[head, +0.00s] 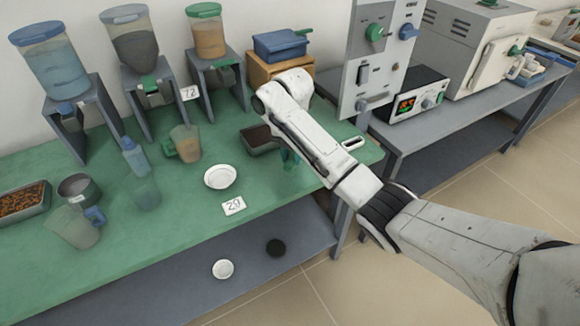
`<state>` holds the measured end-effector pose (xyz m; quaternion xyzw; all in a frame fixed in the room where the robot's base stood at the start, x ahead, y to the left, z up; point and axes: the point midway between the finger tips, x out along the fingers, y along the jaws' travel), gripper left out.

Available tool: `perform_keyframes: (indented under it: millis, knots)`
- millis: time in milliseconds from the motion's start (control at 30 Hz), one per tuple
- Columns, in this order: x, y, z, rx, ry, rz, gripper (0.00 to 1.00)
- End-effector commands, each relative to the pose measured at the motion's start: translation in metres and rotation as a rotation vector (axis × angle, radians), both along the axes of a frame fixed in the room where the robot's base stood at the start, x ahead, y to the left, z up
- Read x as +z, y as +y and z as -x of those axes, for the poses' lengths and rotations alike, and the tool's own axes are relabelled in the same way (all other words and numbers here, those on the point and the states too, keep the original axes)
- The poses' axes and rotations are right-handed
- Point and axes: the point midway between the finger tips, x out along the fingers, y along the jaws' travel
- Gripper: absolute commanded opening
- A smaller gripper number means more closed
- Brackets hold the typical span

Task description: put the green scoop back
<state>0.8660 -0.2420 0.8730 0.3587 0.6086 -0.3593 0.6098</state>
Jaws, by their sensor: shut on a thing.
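My arm reaches in from the right over the bench. Its bent end is above the right part of the bench, and my fingers are hidden behind it. A dark-filled tray (257,140) sits beside the arm, left of the green piece. A blue bin (280,45) with a green handle-like piece stands on a wooden box behind.
Several lidded dispensers (208,38) on grey stands line the back. Jugs (75,228), a squeeze bottle (134,157), a white dish (220,177) and a number card (233,206) stand on the bench. A grey panel (372,60) and furnace (485,45) are at right.

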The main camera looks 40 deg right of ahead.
Motion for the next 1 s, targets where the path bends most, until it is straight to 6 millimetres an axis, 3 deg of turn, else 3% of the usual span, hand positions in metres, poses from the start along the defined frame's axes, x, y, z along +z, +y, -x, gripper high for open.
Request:
perform_keyframes:
  millis: [300,733,767,1000]
  knots:
    - [-0.034,0.002,-0.005,-0.001,0.002,0.0,0.0]
    - [-0.041,0.002,-0.005,0.0,0.001,0.0,0.0]
    - [-0.04,0.001,-0.005,0.0,0.0,0.001,0.31]
    - [-0.04,0.001,-0.005,0.0,0.0,0.0,0.54]
